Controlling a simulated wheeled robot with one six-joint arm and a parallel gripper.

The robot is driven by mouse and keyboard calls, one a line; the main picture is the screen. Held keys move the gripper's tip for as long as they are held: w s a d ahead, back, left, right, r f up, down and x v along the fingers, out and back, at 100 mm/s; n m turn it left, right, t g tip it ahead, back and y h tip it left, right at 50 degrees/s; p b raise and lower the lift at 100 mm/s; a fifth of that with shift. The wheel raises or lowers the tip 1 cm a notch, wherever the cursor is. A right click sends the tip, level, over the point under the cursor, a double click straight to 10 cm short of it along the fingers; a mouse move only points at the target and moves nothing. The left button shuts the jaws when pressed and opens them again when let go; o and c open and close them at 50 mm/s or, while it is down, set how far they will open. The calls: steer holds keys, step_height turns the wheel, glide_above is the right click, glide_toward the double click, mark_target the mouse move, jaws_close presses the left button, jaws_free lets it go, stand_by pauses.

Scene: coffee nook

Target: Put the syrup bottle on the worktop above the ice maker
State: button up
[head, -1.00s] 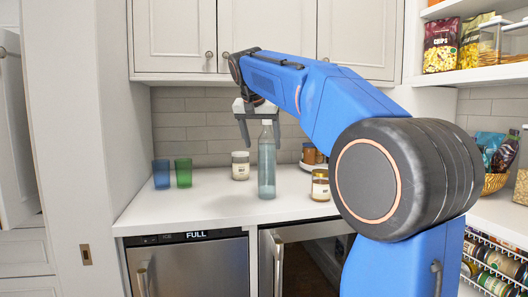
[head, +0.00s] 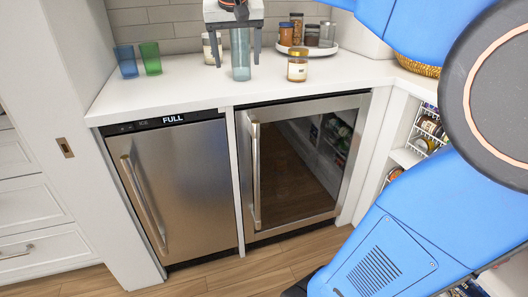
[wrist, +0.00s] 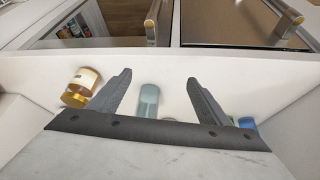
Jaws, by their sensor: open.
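The tall teal syrup bottle (head: 240,58) stands upright on the white worktop (head: 180,88), near the line between the ice maker and the glass-door cooler. The ice maker (head: 185,180) is the left steel appliance under the worktop, with a "FULL" display. My gripper (head: 238,64) is open, with one finger on each side of the bottle in the head view. In the wrist view the bottle (wrist: 148,100) shows between the open fingers, with a gap on each side; my gripper's body hides part of it. I cannot tell contact.
A blue cup (head: 126,62) and a green cup (head: 150,58) stand at the left. A white-labelled jar (head: 209,50) is behind my left finger. An amber jar (head: 297,66) stands right of the bottle, before a tray (head: 330,48) of jars. The worktop's front left is clear.

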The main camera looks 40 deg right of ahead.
steer(key=s+a+f+n+y, duration=0.1)
steer(key=s+a+f, duration=0.3)
steer(key=s+f, duration=0.8)
steer(key=s+a+f+n+y, duration=0.1)
steer(key=s+a+f+n, duration=0.3)
steer(key=s+f, duration=0.7)
step_height(320, 180, down, 6)
steer(key=shift+s+r+y, duration=0.1)
steer(key=shift+s+y, duration=0.25)
steer(key=shift+y, duration=0.05)
